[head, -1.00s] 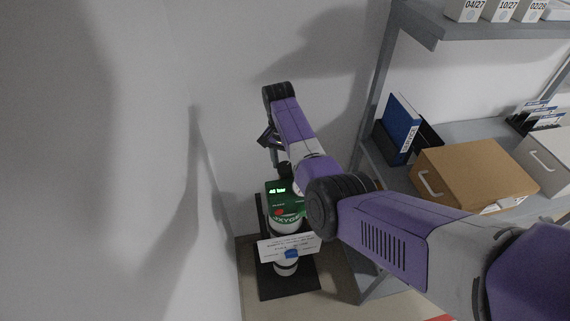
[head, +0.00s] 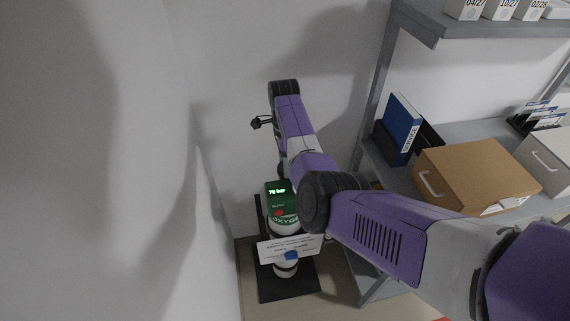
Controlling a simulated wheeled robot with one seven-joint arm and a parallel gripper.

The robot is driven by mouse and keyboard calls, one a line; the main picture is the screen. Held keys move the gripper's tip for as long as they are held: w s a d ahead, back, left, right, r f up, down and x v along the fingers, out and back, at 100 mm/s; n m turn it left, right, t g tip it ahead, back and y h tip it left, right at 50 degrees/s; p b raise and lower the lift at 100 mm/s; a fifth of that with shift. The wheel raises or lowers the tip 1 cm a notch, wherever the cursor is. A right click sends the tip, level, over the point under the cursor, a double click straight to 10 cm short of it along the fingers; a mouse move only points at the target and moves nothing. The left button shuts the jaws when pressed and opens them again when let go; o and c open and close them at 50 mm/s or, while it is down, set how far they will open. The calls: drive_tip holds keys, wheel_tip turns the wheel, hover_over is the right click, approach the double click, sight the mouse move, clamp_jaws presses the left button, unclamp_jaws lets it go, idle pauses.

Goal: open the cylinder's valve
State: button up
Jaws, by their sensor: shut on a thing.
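The green-topped oxygen cylinder (head: 284,218) stands upright on a black stand (head: 302,284) against the wall, left of the shelf. Its green display (head: 276,191) is lit and reads about 70 bar, the last digit hard to read. A white label card with a blue piece (head: 291,255) hangs across its front. My gripper (head: 283,172) points down onto the cylinder's top, mostly hidden behind my forearm. It is shut on the valve, but the fingers and the valve itself are barely visible.
A grey shelf rack (head: 372,140) stands close on the right. It holds a blue binder (head: 402,128), a cardboard box (head: 476,173) with a handle, a white box and small dated boxes above. A bare wall (head: 120,160) bounds the left.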

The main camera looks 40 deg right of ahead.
drive_tip(key=m, duration=0.5)
drive_tip(key=shift+m, duration=0.3)
drive_tip(key=shift+d+m+t, duration=0.1)
drive_tip(key=shift+m+t, duration=0.2)
drive_tip(key=shift+m, duration=1.9)
drive_tip(key=o, duration=1.4)
drive_tip(key=shift+s, duration=0.1)
drive_tip(key=shift+c, duration=0.2)
drive_tip(key=r, duration=0.2)
drive_tip(key=r+b, duration=0.1)
drive_tip(key=r, duration=0.5)
drive_tip(key=shift+d+b, duration=0.25)
drive_tip(key=shift+b, duration=0.05)
